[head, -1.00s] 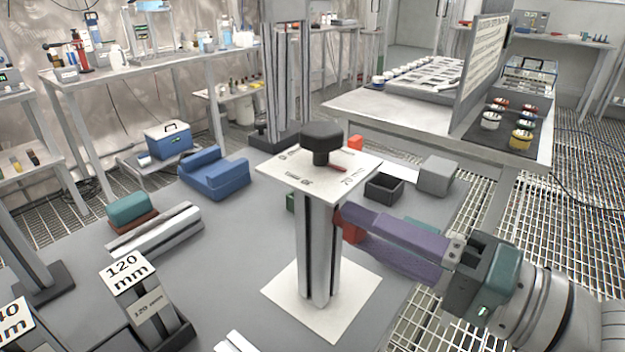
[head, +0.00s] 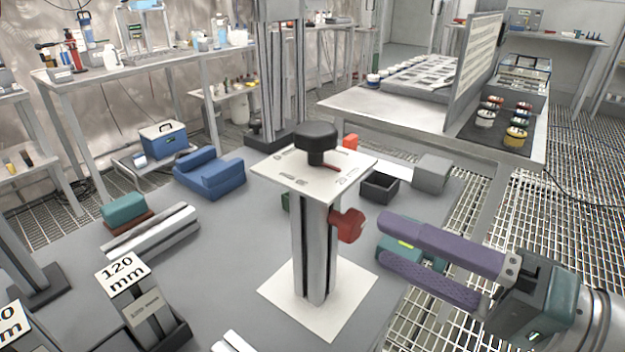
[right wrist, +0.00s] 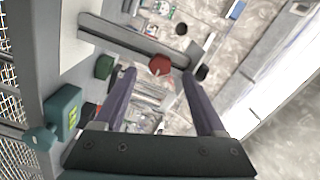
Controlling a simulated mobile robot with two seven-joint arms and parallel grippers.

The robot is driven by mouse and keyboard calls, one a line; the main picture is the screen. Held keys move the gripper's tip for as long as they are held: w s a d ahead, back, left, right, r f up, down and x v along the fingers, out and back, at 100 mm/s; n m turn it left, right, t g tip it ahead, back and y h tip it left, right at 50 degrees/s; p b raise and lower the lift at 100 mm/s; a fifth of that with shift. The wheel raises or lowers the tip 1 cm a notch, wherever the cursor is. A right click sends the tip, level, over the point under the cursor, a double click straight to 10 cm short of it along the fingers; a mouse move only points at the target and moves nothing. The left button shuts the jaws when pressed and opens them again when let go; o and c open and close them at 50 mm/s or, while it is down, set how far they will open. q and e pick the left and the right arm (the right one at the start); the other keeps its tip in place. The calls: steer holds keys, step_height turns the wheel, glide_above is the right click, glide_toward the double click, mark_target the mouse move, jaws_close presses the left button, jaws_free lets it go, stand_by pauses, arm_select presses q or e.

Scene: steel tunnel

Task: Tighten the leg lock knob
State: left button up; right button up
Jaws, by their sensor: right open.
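The red knob (head: 348,225) sticks out from the right side of an upright metal leg (head: 313,245), below a white top plate (head: 268,168). A black knob (head: 316,138) sits on top of that plate. My right gripper (head: 385,242) has two purple fingers, open and empty. Its tips are to the right of the red knob, with a gap between. In the right wrist view the red knob (right wrist: 160,64) appears between the open fingertips (right wrist: 159,76), beyond them. My left gripper is not in view.
A white base plate (head: 345,300) lies under the leg. A black open box (head: 380,187) and a grey block (head: 432,172) stand behind. A teal object (head: 428,262) shows between my fingers. A blue block (head: 209,176) and a 120 mm stand (head: 150,310) are left.

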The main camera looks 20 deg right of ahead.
steer(key=v, duration=0.5)
steer(key=shift+s+d, duration=0.2)
